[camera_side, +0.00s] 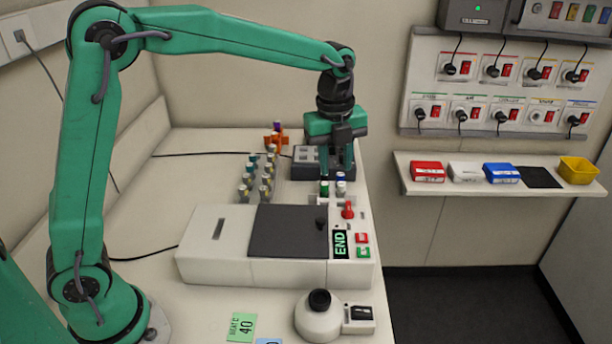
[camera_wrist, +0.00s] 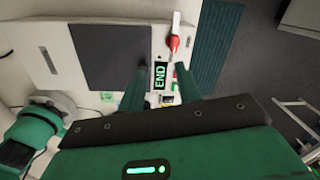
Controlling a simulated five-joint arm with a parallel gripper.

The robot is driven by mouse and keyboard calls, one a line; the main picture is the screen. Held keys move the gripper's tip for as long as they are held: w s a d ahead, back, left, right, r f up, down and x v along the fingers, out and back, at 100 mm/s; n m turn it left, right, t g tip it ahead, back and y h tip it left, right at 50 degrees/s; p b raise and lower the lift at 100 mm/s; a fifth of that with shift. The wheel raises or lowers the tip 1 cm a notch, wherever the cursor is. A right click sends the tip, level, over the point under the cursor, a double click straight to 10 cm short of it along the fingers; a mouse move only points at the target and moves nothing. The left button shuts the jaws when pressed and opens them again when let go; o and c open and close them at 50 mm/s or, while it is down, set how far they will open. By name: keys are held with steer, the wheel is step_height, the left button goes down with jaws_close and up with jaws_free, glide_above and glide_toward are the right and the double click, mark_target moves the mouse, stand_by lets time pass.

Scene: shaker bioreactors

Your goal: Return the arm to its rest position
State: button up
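My gripper (camera_side: 337,168) points down at the end of my outstretched green arm. In the side view it is over the back right of the bench, behind the white machine (camera_side: 215,245) and near the small capped vials (camera_side: 325,188). In the wrist view, the two green fingers of my gripper (camera_wrist: 160,72) stand apart, with nothing seen between them except the machine's END label (camera_wrist: 160,76) in the background. The exact height of the fingertips above the bench is hard to tell.
A dark block (camera_side: 303,165) is beside my gripper. Several vials (camera_side: 247,185) stand in rows left of it. The machine has a dark lid (camera_side: 288,232) and a red switch (camera_side: 347,210). A round white device (camera_side: 318,318) stands in front. The bench at left is mostly clear.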

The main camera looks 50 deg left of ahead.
steer(key=s+a+r+n+t, duration=0.1)
steer(key=s+a+n, duration=0.3)
steer(key=s+n, duration=0.7)
steer(key=s+a+r+n+t, duration=0.2)
steer(key=s+a+n+t, duration=0.1)
steer(key=s+n, duration=0.9)
steer(key=shift+s+a+r+n+t, duration=0.15)
steer(key=shift+s+a+n+t, duration=0.2)
steer(key=shift+s+a, duration=0.4)
steer(key=shift+s+d, duration=0.1)
